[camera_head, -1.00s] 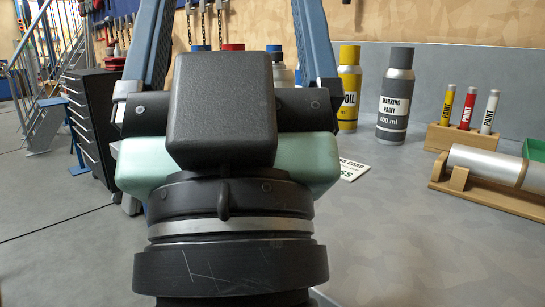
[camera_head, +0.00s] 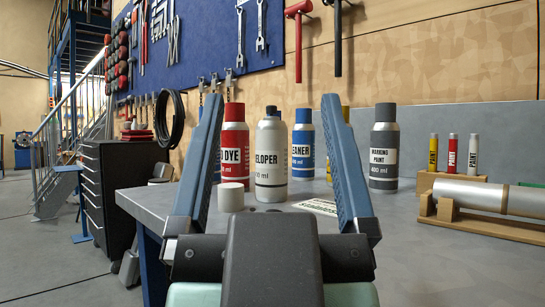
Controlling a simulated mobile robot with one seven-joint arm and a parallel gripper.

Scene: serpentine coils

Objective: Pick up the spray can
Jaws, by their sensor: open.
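Several spray cans stand upright on the grey bench. A red dye can (camera_head: 234,142), a silver-white developer can (camera_head: 271,160) and a blue cleaner can (camera_head: 303,148) show between my fingers. A grey marking paint can (camera_head: 384,150) stands to the right, outside them. A yellow can (camera_head: 345,116) is mostly hidden behind my right finger. The task does not say which can is meant. My gripper (camera_head: 273,99) is open and empty, its two blue fingers spread wide. The developer can looks nearest and roughly centred between them; no contact is visible, and the distance is hard to tell.
A small white cylinder (camera_head: 231,197) stands left of the developer can. A card (camera_head: 317,206) lies by the right finger. A wooden marker rack (camera_head: 440,182) and a metal cylinder on a wooden cradle (camera_head: 480,221) are at right. A black drawer cabinet (camera_head: 110,185) stands left.

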